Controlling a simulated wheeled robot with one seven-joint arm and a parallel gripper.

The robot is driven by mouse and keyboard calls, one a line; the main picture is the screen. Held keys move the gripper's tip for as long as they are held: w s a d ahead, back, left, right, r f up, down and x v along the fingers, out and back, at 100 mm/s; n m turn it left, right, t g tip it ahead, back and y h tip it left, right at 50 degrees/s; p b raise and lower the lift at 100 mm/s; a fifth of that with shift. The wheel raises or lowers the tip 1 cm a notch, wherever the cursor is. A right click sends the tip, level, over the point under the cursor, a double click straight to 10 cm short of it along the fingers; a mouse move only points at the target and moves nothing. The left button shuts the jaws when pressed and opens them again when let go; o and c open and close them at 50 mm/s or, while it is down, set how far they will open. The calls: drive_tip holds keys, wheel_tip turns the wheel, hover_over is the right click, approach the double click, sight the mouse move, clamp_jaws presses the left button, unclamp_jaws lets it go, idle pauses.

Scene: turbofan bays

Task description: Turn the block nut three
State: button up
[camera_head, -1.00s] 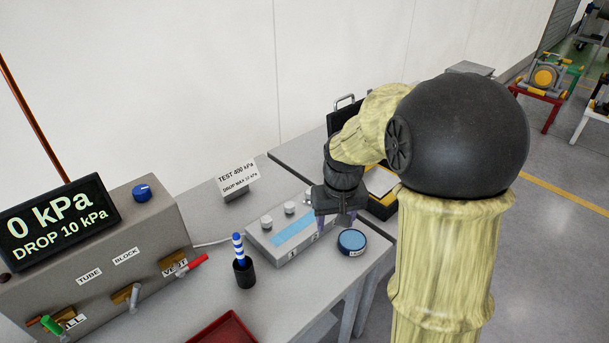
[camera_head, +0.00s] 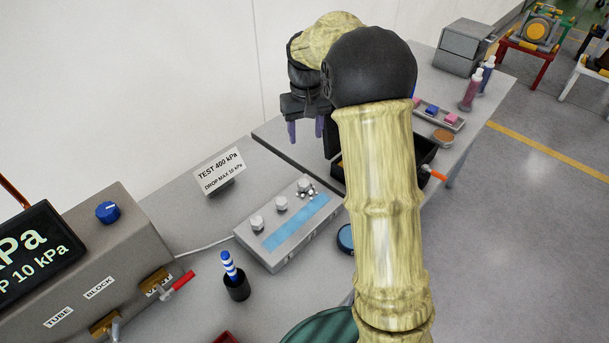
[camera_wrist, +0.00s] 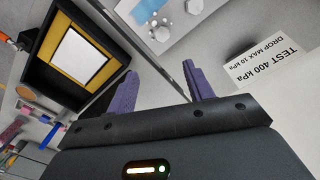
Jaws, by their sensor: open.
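The grey block (camera_head: 285,235) with a blue strip lies on the bench in the head view. Silver nuts stand along its back edge: a near-left nut (camera_head: 256,222), a middle nut (camera_head: 281,203) and a far-right nut (camera_head: 304,185) with small silver pieces by it. I cannot read their numbers. Part of the block (camera_wrist: 178,12) shows at the top of the wrist view with a silver nut (camera_wrist: 161,32). My gripper (camera_head: 306,130) is open and empty, above the bench beyond the block's far end. Its two purple fingers (camera_wrist: 160,74) are apart and touch nothing.
A sign (camera_head: 221,172) stands behind the block. A black case (camera_wrist: 80,58) with a yellow insert lies beyond it. A black cup (camera_head: 237,287) with a blue-striped tool and a pressure box (camera_head: 85,260) are at left. A blue round tin (camera_head: 346,238) is partly behind my arm.

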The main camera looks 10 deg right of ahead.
sight(304, 183)
drive_tip(key=f, duration=0.5)
drive_tip(key=f+p, duration=0.1)
drive_tip(key=f, duration=0.5)
drive_tip(key=f+p, duration=0.1)
drive_tip(key=f, duration=0.4)
drive_tip(key=shift+s+a+f, duration=0.1)
drive_tip(key=shift+s+f, duration=0.1)
drive_tip(key=shift+s, duration=0.2)
drive_tip(key=shift+a+f, duration=0.4)
drive_tip(key=shift+f, duration=0.05)
drive_tip(key=shift+s+d, duration=0.1)
drive_tip(key=shift+d, duration=0.05)
drive_tip(key=shift+c, duration=0.4)
drive_tip(key=c, duration=0.9)
